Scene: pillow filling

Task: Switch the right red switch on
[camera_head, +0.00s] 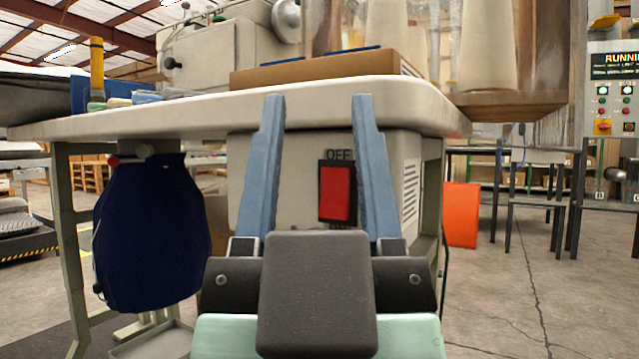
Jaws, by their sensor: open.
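A red rocker switch (335,193) in a black frame sits on the front of a beige box (290,185) under the table. The word "OFF" is above the switch; lettering below it is partly hidden. My gripper (318,98) is open and empty, with its two blue fingers pointing up. In the picture the switch lies between the fingers, nearer the right one. The gripper is in front of the box, and I cannot tell how far from it. No second red switch is visible in this view.
The white tabletop (190,119) overhangs the box, with a sewing machine (225,50) on it. A dark blue bag (150,235) hangs at the left under the table. An orange-red panel (461,214) stands right of the box.

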